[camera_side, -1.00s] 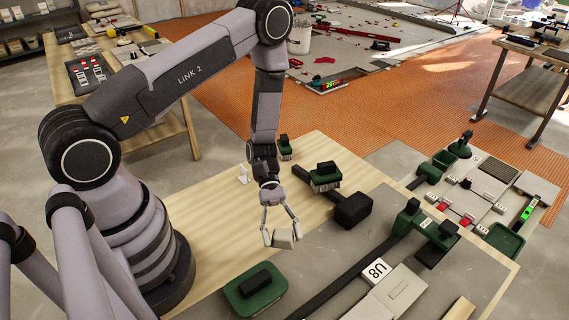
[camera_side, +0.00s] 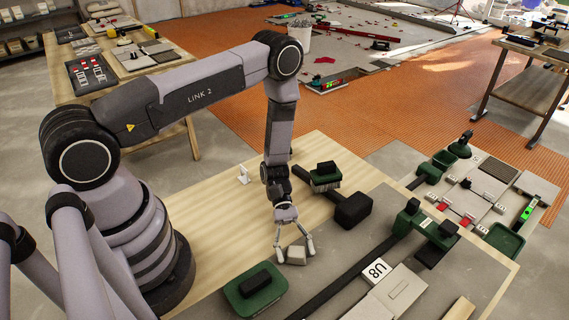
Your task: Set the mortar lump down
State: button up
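The mortar lump (camera_side: 296,255) is a small pale grey block between the fingertips of my gripper (camera_side: 295,253). The fingers sit on either side of it and appear shut on it. It is at or just above the grey slab (camera_side: 330,262) near the slab's left edge. I cannot tell whether its underside touches the slab.
A green-based tool with a black handle (camera_side: 255,291) lies close in front on the left. A black mallet (camera_side: 352,209) and a green brush (camera_side: 325,178) lie behind. A long dark bar with green ends (camera_side: 345,282) and a U8 tile (camera_side: 376,270) lie to the right.

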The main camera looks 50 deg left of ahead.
jog(key=shift+o, duration=1.3)
jog(key=shift+a+r, duration=0.1)
jog(key=shift+r, duration=0.1)
jog(key=v, duration=1.1)
jog(key=shift+w+a, duration=0.1)
jog(key=shift+w, duration=0.05)
notch_tip(320, 180, up, 23)
jog(key=s+a+m+t+y, duration=0.2)
jog(key=m+y, duration=0.5)
jog(key=m, duration=0.1)
jog(key=s+a+r+m+t+y, duration=0.3)
jog(key=s+r+m+t+y, duration=0.2)
jog(key=s+r, duration=0.8)
jog(key=s+t, duration=0.1)
jog(key=t, duration=0.2)
jog(key=shift+s+r+m+t+y, duration=0.2)
jog(key=shift+s+m+t+y, duration=0.1)
jog(key=shift+s, duration=0.1)
